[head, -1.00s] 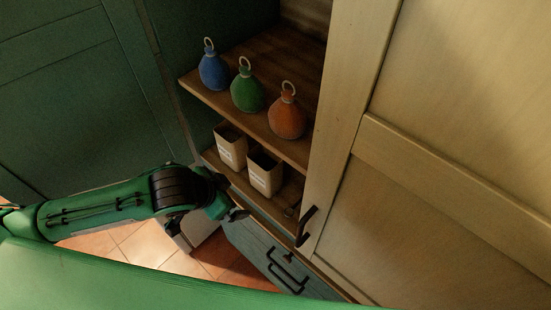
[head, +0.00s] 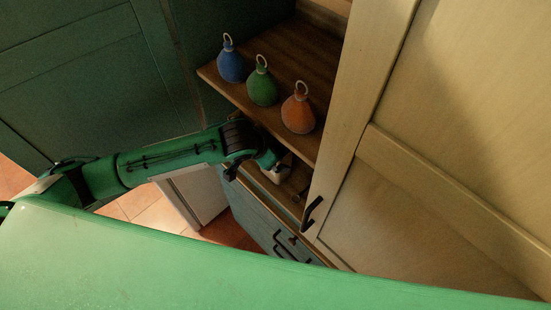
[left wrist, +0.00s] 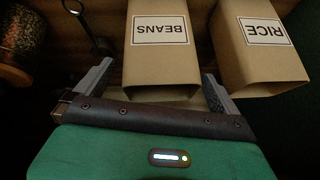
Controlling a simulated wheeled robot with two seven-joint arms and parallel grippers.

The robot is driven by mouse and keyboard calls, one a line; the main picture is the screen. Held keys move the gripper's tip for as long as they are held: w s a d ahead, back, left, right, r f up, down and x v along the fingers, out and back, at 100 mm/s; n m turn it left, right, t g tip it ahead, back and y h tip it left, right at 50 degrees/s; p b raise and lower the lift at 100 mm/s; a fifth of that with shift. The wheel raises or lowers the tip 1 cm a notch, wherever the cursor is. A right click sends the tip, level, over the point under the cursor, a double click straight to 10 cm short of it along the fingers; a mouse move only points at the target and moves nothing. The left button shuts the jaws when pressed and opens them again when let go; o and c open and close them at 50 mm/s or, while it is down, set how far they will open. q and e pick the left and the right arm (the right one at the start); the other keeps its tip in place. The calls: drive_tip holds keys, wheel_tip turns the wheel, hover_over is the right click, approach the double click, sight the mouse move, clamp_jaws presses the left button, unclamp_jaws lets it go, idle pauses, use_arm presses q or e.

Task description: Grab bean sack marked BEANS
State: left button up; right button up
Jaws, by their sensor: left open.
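The bean sack (left wrist: 160,75) is a tan, box-like pack with a white label reading BEANS, in the middle of the left wrist view. My left gripper (left wrist: 158,75) is open, with one finger on each side of the sack's near end. The sack is between the fingers, with a gap showing on the left; contact on the right is unclear. In the head view my left gripper (head: 272,162) reaches onto the lower shelf under the upper board. A pale piece of a sack (head: 276,177) shows beside it; the arm hides the rest. My right gripper is not in view.
A RICE sack (left wrist: 260,50) stands close to the right of the bean sack. A jar (left wrist: 20,40) and a dark ring-ended item (left wrist: 85,20) lie to the left. Blue (head: 231,66), green (head: 262,87) and orange (head: 298,114) ringed bottles stand on the upper shelf (head: 310,60). A cream door (head: 365,110) borders the right.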

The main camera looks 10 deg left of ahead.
sight(282, 155)
use_arm(q)
drive_tip(key=x, duration=0.3)
drive_tip(key=shift+w+d+f+p, duration=0.15)
drive_tip(key=shift+f+p, duration=0.1)
drive_tip(key=shift+p, duration=0.15)
drive_tip(key=shift+c, duration=0.4)
drive_tip(key=c, duration=1.1)
